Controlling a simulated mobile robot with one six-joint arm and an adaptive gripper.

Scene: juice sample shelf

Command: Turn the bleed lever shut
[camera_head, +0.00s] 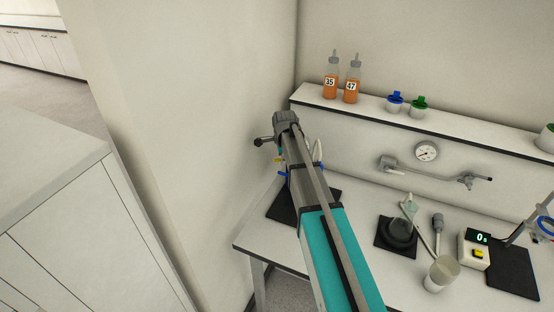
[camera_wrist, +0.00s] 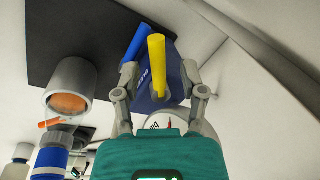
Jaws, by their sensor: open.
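In the wrist view, a yellow lever (camera_wrist: 157,62) stands between the two fingers of my gripper (camera_wrist: 158,78). The gripper is open, with one finger on each side of the lever; I cannot tell whether either touches it. A blue lever or tube (camera_wrist: 137,42) lies just left of the yellow lever. Behind them is a dark blue body (camera_wrist: 150,98) with small lettering I cannot read clearly. In the head view my arm hides the gripper and most of this apparatus; small yellow (camera_head: 279,160) and blue (camera_head: 283,173) parts show beside the arm.
In the wrist view, a grey cup (camera_wrist: 71,78) with orange contents is at left, and a white dial (camera_wrist: 166,122) lies partly behind my gripper. The head view shows a wall at left, a shelf (camera_head: 450,128) with bottles, and a pale beaker (camera_head: 440,274) on the bench.

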